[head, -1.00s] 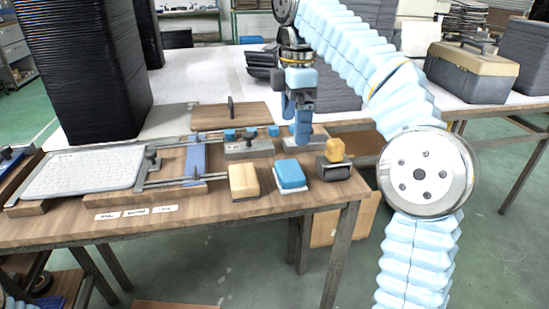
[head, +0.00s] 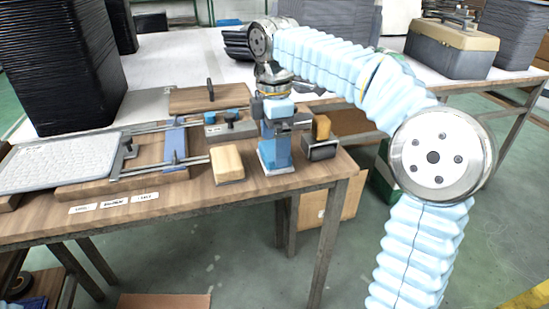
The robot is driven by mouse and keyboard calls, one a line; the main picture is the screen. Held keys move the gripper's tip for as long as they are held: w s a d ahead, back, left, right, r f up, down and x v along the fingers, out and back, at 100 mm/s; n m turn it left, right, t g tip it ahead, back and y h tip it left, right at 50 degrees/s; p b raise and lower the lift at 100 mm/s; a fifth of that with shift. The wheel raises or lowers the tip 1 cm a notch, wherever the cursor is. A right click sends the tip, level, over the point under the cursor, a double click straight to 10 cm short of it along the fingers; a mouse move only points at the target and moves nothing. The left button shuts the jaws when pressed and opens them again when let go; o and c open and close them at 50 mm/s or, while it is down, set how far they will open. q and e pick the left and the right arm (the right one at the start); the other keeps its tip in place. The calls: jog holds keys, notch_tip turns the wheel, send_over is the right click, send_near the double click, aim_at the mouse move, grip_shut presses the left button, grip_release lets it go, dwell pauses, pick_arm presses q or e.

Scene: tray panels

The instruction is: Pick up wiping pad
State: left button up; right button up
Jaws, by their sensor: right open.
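The blue pad with a white underside (head: 277,169) sits near the right end of the wooden table; I take it as the wiping pad. My right gripper (head: 276,144) points down right over it, its blue fingers open. The fingers cover most of the pad and blend with its colour, so I cannot tell whether they touch it. The pad is on the table. My left gripper is not in view.
A tan block (head: 227,163) lies close to the left of the pad. A frame with a pale textured panel (head: 58,163) fills the table's left. A tall black stack (head: 60,65) stands behind.

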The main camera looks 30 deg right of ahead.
jog(key=shift+f, duration=0.85)
jog(key=c, duration=0.8)
jog(key=shift+r, duration=0.15)
jog(key=shift+r, duration=0.25)
notch_tip(320, 180, up, 3)
jog(key=shift+f+p, duration=0.1)
jog(key=shift+p, duration=0.3)
jog(key=s+a+r, duration=0.2)
jog(key=s+r, duration=0.1)
jog(key=s, duration=0.1)
jog(key=s+a+r, duration=0.1)
jog(key=s+r, duration=0.2)
jog(key=s, duration=0.1)
jog(key=s+a+r, duration=0.2)
jog(key=s+r, duration=0.1)
jog(key=s, duration=0.2)
jog(key=shift+a+r, duration=0.25)
jog(key=shift+a, duration=0.05)
